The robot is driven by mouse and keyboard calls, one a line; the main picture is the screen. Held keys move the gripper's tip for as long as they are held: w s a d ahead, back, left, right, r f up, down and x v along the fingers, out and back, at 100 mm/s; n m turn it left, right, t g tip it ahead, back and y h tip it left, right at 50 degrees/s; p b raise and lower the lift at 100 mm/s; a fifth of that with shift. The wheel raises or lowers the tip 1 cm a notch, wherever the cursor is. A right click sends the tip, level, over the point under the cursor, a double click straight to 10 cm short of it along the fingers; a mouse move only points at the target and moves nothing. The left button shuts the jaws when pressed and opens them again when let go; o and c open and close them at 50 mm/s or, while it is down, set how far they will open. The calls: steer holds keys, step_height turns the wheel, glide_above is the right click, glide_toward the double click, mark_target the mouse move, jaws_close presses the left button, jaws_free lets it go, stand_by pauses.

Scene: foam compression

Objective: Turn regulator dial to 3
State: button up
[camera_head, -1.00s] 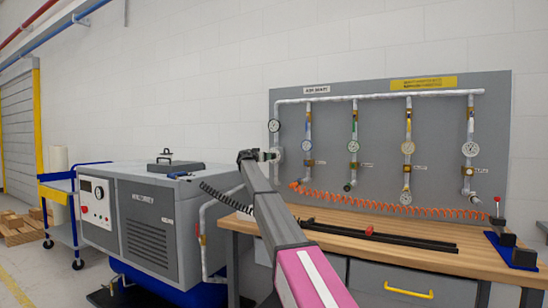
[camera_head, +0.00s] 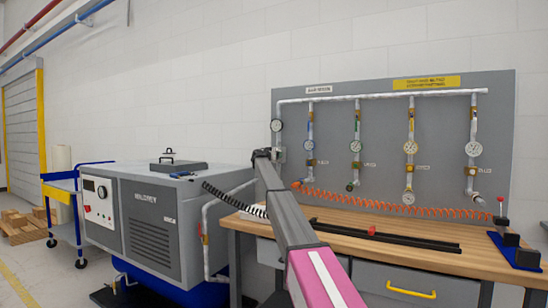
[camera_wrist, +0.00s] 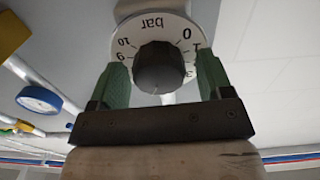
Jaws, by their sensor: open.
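The regulator dial is seen close up in the wrist view: a round white scale plate (camera_wrist: 184,22) with black marks, "bar" and the numbers 0, 1, 9 and 10, shown upside down. A dark round knob (camera_wrist: 160,66) sits at its middle. My gripper (camera_wrist: 163,76) is open, with one green finger on each side of the knob; contact is not clear. In the head view my arm reaches the leftmost pipe of the grey panel (camera_head: 340,135), and the dial is hidden there.
A blue-rimmed gauge (camera_wrist: 39,99) and white pipes lie left in the wrist view. In the head view, a wooden bench (camera_head: 400,232) carries an orange coiled hose (camera_head: 400,204) and black rails. A grey compressor (camera_head: 150,220) stands left of the bench.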

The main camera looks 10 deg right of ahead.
steer(key=c, duration=0.9)
steer(key=shift+c, duration=0.2)
